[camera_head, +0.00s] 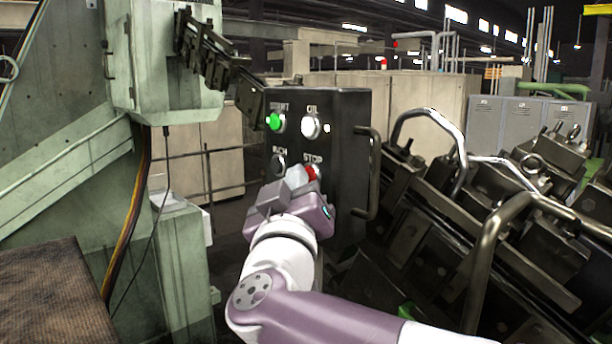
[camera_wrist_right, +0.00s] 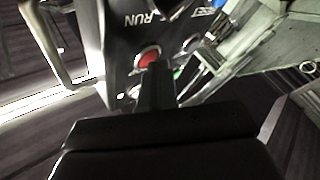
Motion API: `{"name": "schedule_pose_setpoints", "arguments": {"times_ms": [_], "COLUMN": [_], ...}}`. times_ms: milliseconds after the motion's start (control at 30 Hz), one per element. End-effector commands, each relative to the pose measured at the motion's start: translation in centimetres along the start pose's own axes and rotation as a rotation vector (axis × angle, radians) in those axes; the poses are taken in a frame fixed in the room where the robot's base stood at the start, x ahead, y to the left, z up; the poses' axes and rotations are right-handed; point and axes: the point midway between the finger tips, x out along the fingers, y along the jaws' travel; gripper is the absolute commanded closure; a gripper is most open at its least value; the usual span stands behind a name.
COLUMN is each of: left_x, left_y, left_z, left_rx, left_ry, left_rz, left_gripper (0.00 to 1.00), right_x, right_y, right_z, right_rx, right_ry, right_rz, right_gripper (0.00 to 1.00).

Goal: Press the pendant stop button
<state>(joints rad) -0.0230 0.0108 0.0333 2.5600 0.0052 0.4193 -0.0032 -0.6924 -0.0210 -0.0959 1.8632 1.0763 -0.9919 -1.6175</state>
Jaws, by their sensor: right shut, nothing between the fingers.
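The pendant (camera_head: 345,110) is a dark box hanging from a jointed arm. Its face has a green START button (camera_head: 275,122), a white OIL button (camera_head: 311,126), a dark INCH button (camera_head: 279,163) and a red STOP button (camera_head: 312,172). My right gripper (camera_head: 297,177) is shut and empty, its tips just in front of the red button and partly covering it. In the right wrist view the shut fingers (camera_wrist_right: 157,75) reach the lower right edge of the red button (camera_wrist_right: 149,57). I cannot tell whether they touch it. My left gripper is not in view.
A bar handle (camera_head: 374,175) sticks out at the pendant's right side. A green machine frame (camera_head: 75,165) stands at left. Dark metal blocks with bent pipe handles (camera_head: 490,215) crowd the right. Grey cabinets (camera_head: 505,125) stand farther back.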

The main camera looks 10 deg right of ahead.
Motion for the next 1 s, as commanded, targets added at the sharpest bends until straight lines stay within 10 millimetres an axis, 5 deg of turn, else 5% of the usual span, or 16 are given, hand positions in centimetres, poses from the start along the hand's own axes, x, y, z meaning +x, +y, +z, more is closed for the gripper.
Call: {"name": "schedule_pose_setpoints", "arguments": {"times_ms": [1000], "left_x": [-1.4], "left_y": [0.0], "left_z": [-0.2], "left_rx": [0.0], "left_ry": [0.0], "left_rz": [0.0], "left_gripper": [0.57], "right_x": [-2.6], "right_y": [-1.9], "right_z": [-2.1], "right_rx": [0.001], "right_ry": [0.001], "right_rz": [-0.003], "right_gripper": [1.0]}}
